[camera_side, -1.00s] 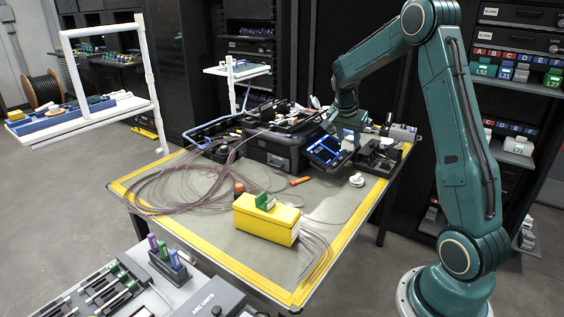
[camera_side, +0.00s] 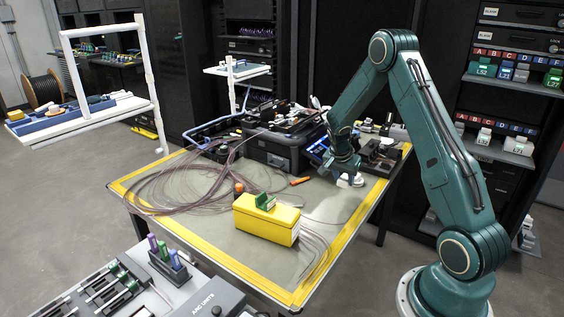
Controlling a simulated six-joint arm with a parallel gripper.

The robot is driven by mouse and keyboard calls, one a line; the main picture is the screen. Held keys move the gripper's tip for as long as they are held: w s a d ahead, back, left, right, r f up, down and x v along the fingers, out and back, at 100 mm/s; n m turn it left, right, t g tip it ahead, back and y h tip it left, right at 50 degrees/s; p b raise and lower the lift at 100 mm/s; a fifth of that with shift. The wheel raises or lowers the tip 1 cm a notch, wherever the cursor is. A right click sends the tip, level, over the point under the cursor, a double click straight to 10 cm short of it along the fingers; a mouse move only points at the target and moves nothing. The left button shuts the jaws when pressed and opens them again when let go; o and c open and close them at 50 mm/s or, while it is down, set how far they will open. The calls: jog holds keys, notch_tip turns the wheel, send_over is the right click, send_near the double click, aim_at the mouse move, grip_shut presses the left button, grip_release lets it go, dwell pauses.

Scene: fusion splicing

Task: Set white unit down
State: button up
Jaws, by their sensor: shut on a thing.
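My gripper (camera_side: 344,172) points down, low over the right part of the work table. It is shut on the white unit (camera_side: 343,183), a small pale block mostly hidden by the fingers. The white unit is at or just above the mat; I cannot tell whether it touches. A small round white item (camera_side: 358,181) lies right beside or behind it, and the two overlap in this view.
The dark splicer case with a blue screen (camera_side: 318,148) stands just left of my gripper. A black device (camera_side: 378,155) is behind right. A yellow box (camera_side: 266,220) and an orange tool (camera_side: 300,181) lie left. Coiled fibres cover the table's left; bare mat (camera_side: 325,208) is in front.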

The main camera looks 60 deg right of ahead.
jog(key=shift+f, duration=0.8)
jog(key=shift+f, duration=0.1)
jog(key=shift+f, duration=2)
jog(key=shift+f, duration=0.1)
jog(key=o, duration=1)
jog(key=shift+v, duration=6.1)
